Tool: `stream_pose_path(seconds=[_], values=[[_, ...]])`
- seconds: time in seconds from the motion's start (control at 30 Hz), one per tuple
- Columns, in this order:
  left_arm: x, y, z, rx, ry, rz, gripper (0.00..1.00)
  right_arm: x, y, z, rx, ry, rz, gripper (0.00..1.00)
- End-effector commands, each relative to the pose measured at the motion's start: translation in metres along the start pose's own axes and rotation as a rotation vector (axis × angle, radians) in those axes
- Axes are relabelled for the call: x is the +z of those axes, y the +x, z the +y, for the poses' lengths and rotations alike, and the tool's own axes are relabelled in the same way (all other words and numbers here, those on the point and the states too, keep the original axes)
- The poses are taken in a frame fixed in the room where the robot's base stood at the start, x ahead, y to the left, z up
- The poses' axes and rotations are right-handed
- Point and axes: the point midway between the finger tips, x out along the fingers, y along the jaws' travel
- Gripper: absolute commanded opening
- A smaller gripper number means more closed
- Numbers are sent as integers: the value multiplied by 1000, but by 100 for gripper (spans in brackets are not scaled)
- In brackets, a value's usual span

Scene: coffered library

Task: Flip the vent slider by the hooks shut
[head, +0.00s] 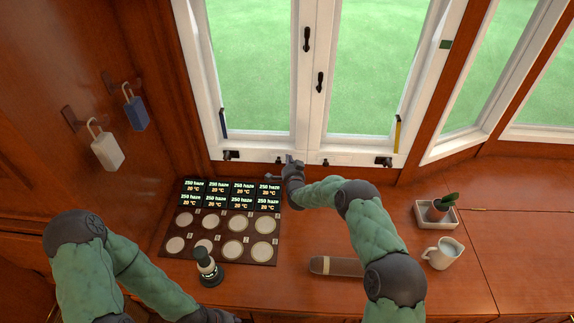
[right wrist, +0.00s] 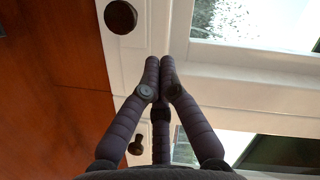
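My right gripper (head: 286,172) is at the bottom rail of the white window. In the right wrist view its dark fingers (right wrist: 160,64) are together at the tips, in front of the white frame, with nothing clearly held. Small dark fittings sit along the rail: a left one (head: 232,155) nearest the hooks, one just left of my right gripper (head: 278,160), and a right one (head: 383,161). Which is the vent slider, and its setting, I cannot tell. The hooks (head: 72,117) are on the left wall. My left gripper (head: 218,316) is at the bottom edge, mostly cut off.
A white tag (head: 106,151) and a blue tag (head: 135,112) hang on the left wall. A dark panel (head: 215,222) with displays and round pads lies below the window.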

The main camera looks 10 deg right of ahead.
Motion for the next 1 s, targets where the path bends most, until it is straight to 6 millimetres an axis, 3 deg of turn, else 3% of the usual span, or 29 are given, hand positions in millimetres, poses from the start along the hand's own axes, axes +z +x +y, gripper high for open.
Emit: stream_pose_path(seconds=[0.07,0.3,0.53,0.7,1.0], values=[[0,4,-2,0,0,-1,40,-11,4,-4,-2,0,3,0],[0,-22,8,0,0,1,40,-11,-51,-8,0,-1,-3,0],[2,-32,12,0,0,-1,40,-10,-86,-5,1,0,-1,0],[2,-35,12,0,0,-1,40,-9,-96,-4,-1,0,0,0],[2,-34,12,0,0,-1,40,-8,-97,-4,-1,0,-1,0]])
